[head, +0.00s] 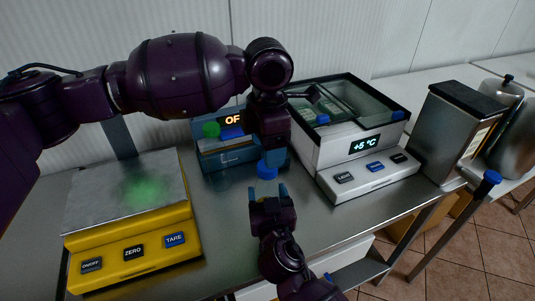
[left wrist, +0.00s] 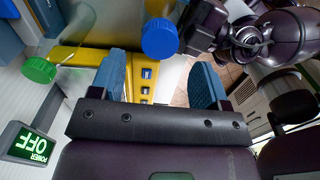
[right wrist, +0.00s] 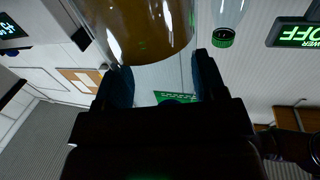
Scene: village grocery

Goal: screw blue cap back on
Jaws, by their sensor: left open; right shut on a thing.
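A round blue cap (head: 267,170) sits between my two grippers in the head view. In the left wrist view the blue cap (left wrist: 160,38) is at the end of a clear bottle (left wrist: 160,9); whether it is threaded on cannot be told. My left gripper (head: 270,152) points down above the cap, open, its fingers apart with the cap just beyond their tips. My right gripper (head: 268,190) is below and in front of the cap, shut on the bottle. The right wrist view shows the bottle (right wrist: 145,30) as clear with amber content between the fingers.
A yellow scale (head: 130,262) stands left. A blue-grey device (head: 225,158) reading OFF is behind the grippers, near a green cap (head: 211,130). A white chilled case (head: 330,160) and a steel dispenser (head: 450,130) stand right. The steel counter's front is partly clear.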

